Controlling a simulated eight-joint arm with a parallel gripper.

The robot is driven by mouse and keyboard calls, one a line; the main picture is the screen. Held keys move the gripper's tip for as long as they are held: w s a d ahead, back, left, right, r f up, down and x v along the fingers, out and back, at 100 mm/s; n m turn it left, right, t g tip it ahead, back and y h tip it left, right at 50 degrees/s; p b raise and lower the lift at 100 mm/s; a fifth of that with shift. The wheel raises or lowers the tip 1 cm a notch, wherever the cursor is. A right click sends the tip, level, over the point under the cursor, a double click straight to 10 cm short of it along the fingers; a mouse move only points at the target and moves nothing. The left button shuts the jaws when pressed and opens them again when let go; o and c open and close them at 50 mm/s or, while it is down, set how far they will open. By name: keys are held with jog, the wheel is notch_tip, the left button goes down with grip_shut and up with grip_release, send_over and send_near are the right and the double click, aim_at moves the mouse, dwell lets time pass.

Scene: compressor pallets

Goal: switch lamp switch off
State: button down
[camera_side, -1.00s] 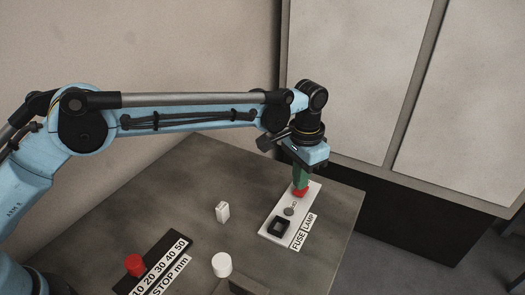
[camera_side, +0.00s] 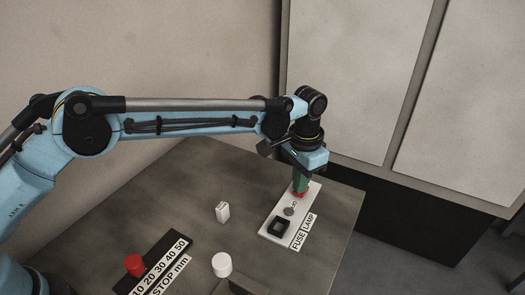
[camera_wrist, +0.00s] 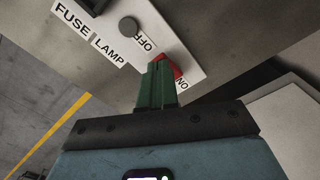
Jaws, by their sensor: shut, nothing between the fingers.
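The white switch panel (camera_side: 270,235) lies on the table's right part, with FUSE and LAMP labels along its edge. The red lamp switch (camera_side: 297,194) is at the panel's far end, partly hidden by my fingers. In the wrist view the red switch (camera_wrist: 176,70) shows just beyond my fingertips, near the ON label, with the OFF label farther along. My gripper (camera_side: 300,190) points down with its green fingers shut and empty. Its tips (camera_wrist: 158,62) are at the switch; I cannot tell whether they touch it. The switch's exact tilt is hidden.
A black square socket (camera_side: 279,226) and a grey round button (camera_side: 289,211) sit on the same panel. A white block (camera_side: 222,212), a white cylinder (camera_side: 222,264) and a red knob (camera_side: 134,264) by a black dial strip stand to the left. Tabletop between them is clear.

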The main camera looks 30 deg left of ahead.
jog(key=shift+f, duration=0.35)
jog(key=shift+r, duration=3.55)
